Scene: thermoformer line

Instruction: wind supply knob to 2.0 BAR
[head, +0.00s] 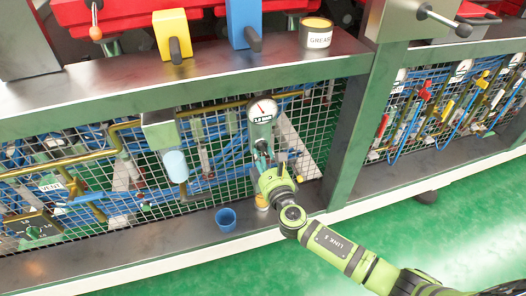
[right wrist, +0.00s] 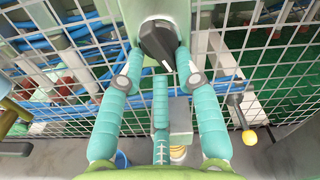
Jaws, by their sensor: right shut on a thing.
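The supply knob (right wrist: 158,42) is dark with a white pointer line and sits on a pale housing in the right wrist view. In the head view the right gripper (head: 262,155) reaches the panel just below a round white gauge (head: 262,108) and hides the knob. The gauge has a red needle tilted up and left. A small label (head: 262,121) below it seems to read 2.0 BAR. My left gripper is not in view.
A wire mesh (head: 325,110) with blue hoses and brass pipes lies behind. A filter bowl (head: 175,165) hangs to the left. A blue cup (head: 225,219) stands on the lower ledge. A GREASE tin (head: 317,38) and yellow and blue blocks stand above.

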